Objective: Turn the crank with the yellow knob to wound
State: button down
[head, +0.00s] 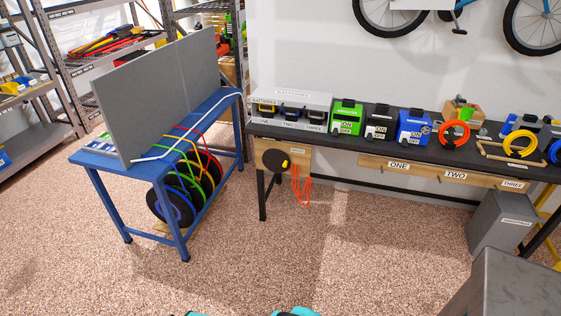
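A small yellow knob (285,164) sits on the disc's lower right side. An orange cord (299,186) hangs in loose loops beside the disc, on its right. A small white label (298,151) is on the board, too small to read. My gripper is not in this view, and nothing touches the crank.
The black workbench (350,134) stands along the wall, with a leg (262,194) left of the crank. A blue table (97,163) with a grey panel and coloured hoses is further left. Speckled floor (310,240) is open in front. A grey box (497,222) stands at right.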

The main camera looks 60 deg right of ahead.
aim_at(275, 160)
jog(key=z, duration=0.65)
jog(key=i, duration=1.45)
